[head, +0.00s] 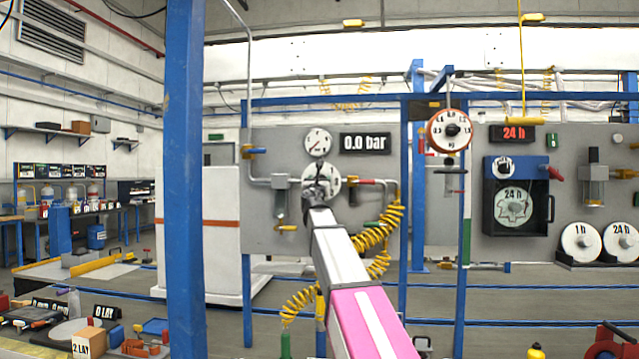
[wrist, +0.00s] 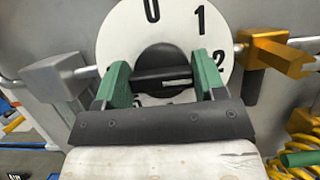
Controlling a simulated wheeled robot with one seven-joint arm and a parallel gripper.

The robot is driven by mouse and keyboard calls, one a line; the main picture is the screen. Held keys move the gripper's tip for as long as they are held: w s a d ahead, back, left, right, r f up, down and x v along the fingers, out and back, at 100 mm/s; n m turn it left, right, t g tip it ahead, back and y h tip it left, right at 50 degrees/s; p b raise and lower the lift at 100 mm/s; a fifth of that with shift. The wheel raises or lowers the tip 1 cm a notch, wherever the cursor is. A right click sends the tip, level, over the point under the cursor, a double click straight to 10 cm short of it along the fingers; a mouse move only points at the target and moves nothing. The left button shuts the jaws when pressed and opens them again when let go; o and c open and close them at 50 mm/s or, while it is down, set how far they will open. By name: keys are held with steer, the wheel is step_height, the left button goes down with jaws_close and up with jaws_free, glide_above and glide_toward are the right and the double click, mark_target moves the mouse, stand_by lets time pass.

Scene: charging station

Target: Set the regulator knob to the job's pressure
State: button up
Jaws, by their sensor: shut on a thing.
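The regulator knob (wrist: 155,62) is black and round, with a white mark on its grip bar that points right. It sits on a white dial plate (wrist: 125,35) marked 0, 1 and 2; the lower part is hidden. My gripper (wrist: 162,80) has its green fingers shut on the knob's bar, one on each side. In the head view, my gripper (head: 320,187) covers much of the dial plate (head: 334,180) on the grey panel. Above it are a round gauge (head: 317,142) with a red needle and a display (head: 364,143) reading 0.0 bar.
A yellow lever (head: 279,208) and coiled yellow hoses (head: 379,227) flank the regulator. In the wrist view, a yellow fitting (wrist: 275,55) is close on the right and a grey block (wrist: 57,78) on the left. A blue post (head: 185,180) stands left of my arm.

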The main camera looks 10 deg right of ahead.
steer(key=shift+m, duration=0.3)
steer(key=m+h, duration=0.1)
steer(key=m, duration=0.2)
steer(key=m+g+h, duration=0.1)
steer(key=m+h, duration=0.1)
steer(key=shift+m+g, duration=0.3)
steer(key=shift+m, duration=0.1)
steer(key=m+g+h, duration=0.1)
steer(key=m, duration=0.2)
steer(key=m+g, duration=0.1)
steer(key=m, duration=0.1)
steer(key=shift+d+m+h, duration=0.1)
steer(key=shift+m+h, duration=0.3)
steer(key=shift+m, duration=0.3)
steer(key=o, duration=0.9)
